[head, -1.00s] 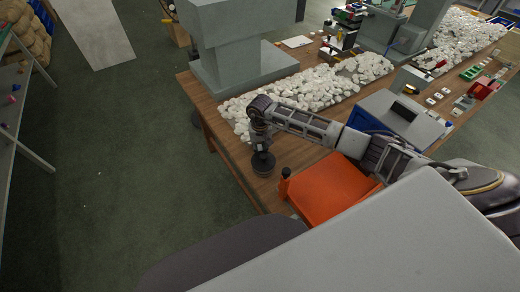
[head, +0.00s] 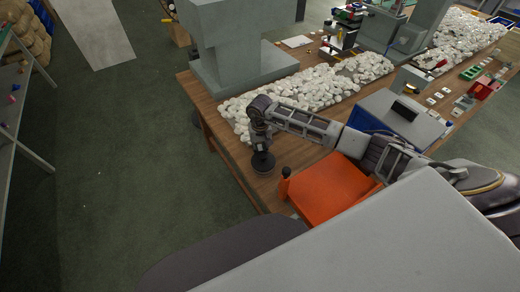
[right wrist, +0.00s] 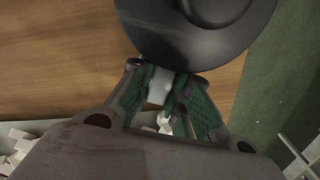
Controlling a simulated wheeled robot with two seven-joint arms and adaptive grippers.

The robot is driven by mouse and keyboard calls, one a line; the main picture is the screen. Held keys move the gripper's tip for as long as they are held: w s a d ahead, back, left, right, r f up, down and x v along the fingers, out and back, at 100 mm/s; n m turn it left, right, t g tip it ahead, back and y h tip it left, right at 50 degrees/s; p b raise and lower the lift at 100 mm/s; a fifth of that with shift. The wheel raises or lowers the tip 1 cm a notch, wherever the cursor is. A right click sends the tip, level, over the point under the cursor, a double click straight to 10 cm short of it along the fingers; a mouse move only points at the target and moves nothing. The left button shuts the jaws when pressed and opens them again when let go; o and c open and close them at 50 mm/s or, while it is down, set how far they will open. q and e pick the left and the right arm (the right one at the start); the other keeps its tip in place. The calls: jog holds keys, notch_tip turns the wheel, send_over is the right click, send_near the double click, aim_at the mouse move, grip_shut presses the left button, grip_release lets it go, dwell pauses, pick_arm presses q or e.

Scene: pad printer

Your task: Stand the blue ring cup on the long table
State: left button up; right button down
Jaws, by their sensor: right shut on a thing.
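A dark, round cup (head: 263,164) is at the near left corner of the long wooden table (head: 240,183). I see no blue on it. My right gripper (head: 261,146) is above the cup, pointing down. In the right wrist view, its fingers (right wrist: 167,84) are closed on a pale part beside the cup's broad black disc (right wrist: 195,30). The cup looks upright and at or just above the tabletop; I cannot tell if it touches. My left gripper is not in view.
White stones (head: 290,100) lie in a strip behind my right arm. An orange tray-like object (head: 325,190) is right of the cup, near the front edge. A blue-grey box (head: 400,120) and a large grey machine (head: 235,50) stand farther back. The table's left edge is close.

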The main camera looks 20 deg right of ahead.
jog(key=shift+f, duration=0.2)
dwell(0.4)
jog(key=c, duration=1.3)
grip_release()
jog(key=shift+o, duration=0.2)
jog(key=shift+r, duration=0.15)
jog(key=shift+r+p, duration=0.95)
jog(key=shift+r, duration=1.95)
